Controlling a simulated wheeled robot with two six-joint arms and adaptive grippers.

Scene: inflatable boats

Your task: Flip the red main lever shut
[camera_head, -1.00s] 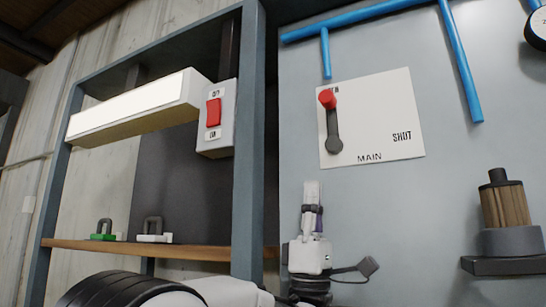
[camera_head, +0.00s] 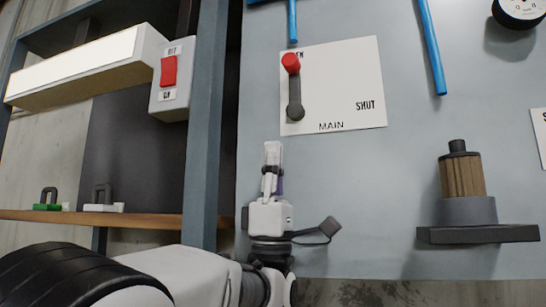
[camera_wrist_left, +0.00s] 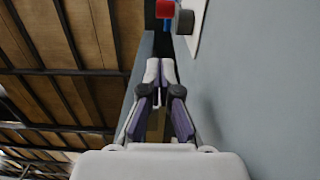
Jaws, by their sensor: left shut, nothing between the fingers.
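The main lever has a dark grey arm and a red knob (camera_head: 290,64). It stands nearly upright on a white plate (camera_head: 345,85), with the knob at the top left by the partly covered "OPEN" label; "SHUT" is at the right. In the left wrist view the red knob (camera_wrist_left: 165,9) shows at the top edge, beyond the fingertips. My left gripper (camera_head: 273,150) points up below the plate, apart from the lever. Its fingers are together and empty; they also show in the left wrist view (camera_wrist_left: 160,72). My right gripper is not in view.
Blue pipes (camera_head: 432,50) run on the grey panel above and right of the plate. A wood-sided cylinder (camera_head: 463,178) stands on a dark bracket at the right. A red rocker switch (camera_head: 169,71) and a shelf (camera_head: 120,219) with padlocks are at the left.

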